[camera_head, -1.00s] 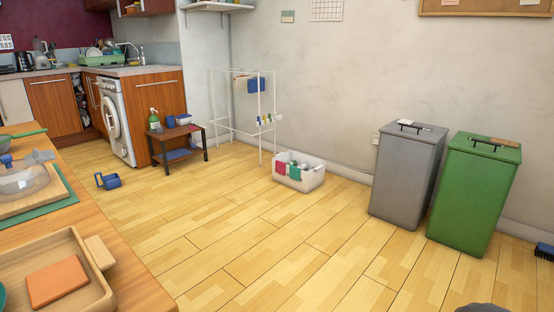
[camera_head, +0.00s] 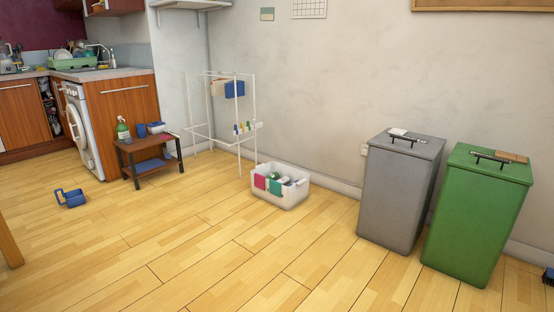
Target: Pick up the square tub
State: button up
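No thing in view can be firmly picked out as the square tub. A white rectangular tub (camera_head: 290,197) stands on the floor near the wall, with red and green cloths over its edge and bottles inside. A small blue and white tub-like container (camera_head: 156,128) sits on the low dark table, too small to make out its shape. A blue container with a handle (camera_head: 72,198) lies on the floor at left. My gripper is not in view.
A low dark table (camera_head: 150,168) carries a green spray bottle (camera_head: 123,130). A white drying rack (camera_head: 188,112) stands behind. A grey bin (camera_head: 398,195) and a green bin (camera_head: 478,220) stand at right. The wooden floor (camera_head: 200,250) in the middle is clear.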

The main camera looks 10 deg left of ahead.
aim_at(70, 195)
jog(key=i+j+u, duration=0.1)
jog(key=i+u, duration=0.5)
jog(key=u, duration=0.25)
jog(key=i+l+u, duration=0.1)
jog(key=i+u, duration=0.15)
jog(key=u, duration=0.15)
jog(key=i+j+u, duration=0.2)
jog(key=i+u, duration=0.25)
jog(key=i, duration=0.4)
jog(key=i+l+u, duration=0.1)
jog(key=i+u, duration=0.35)
jog(key=i, duration=0.45)
jog(key=i+j, duration=0.15)
jog(key=i, duration=0.6)
jog(key=i+j, duration=0.1)
jog(key=i, duration=0.65)
jog(key=i+z, duration=0.1)
jog(key=i, duration=0.45)
jog(key=i+j+z, duration=0.15)
jog(key=i, duration=0.4)
jog(key=i+j+z, duration=0.1)
jog(key=i, duration=0.4)
jog(key=i+j+z, duration=0.1)
jog(key=i, duration=0.45)
jog(key=i+j+z, duration=0.15)
jog(key=i+j, duration=0.15)
jog(key=i, duration=0.2)
